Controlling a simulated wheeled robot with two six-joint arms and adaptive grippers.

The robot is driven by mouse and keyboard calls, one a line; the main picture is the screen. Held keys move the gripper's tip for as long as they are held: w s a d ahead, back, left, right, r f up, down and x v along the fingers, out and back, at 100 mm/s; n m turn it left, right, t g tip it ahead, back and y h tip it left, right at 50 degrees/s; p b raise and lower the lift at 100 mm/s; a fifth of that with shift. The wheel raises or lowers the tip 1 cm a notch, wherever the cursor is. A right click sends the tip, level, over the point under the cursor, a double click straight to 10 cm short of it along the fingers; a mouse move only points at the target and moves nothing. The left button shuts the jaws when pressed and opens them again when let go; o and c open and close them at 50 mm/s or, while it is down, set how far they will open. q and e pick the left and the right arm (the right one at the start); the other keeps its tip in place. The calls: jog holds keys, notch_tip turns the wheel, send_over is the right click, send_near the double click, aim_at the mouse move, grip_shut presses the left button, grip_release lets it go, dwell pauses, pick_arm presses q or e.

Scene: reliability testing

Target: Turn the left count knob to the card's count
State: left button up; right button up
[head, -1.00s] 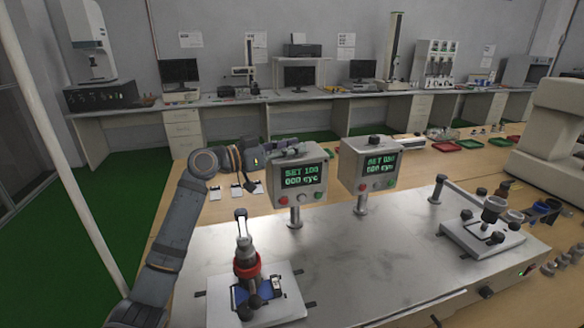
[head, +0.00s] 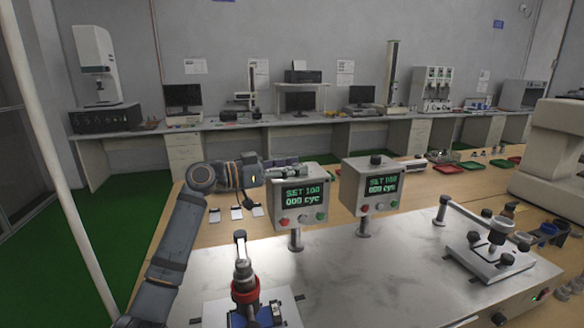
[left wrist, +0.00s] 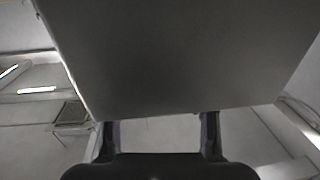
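The left counter box (head: 298,198) stands on a post on the steel bench, its green display reading SET 100 and 000 cyc. My left gripper (head: 298,172) reaches in from the left across the top of this box. The left count knob is not visible; the gripper covers that place. In the left wrist view my two fingers (left wrist: 160,132) stand apart with no knob seen between them, and a large grey surface (left wrist: 180,60) fills the upper part. The right counter box (head: 370,186) has a dark knob (head: 376,160) on top. My right gripper is not in view.
A test rig with a red collar (head: 245,286) stands at the front, and another fixture (head: 490,255) at the right. Small pale items (head: 237,213) lie left of the boxes; no writing on them is legible. The steel plate between the rigs (head: 370,275) is clear.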

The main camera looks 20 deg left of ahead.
pick_arm(q)
jog(key=v, duration=1.2)
jog(key=shift+r, duration=0.1)
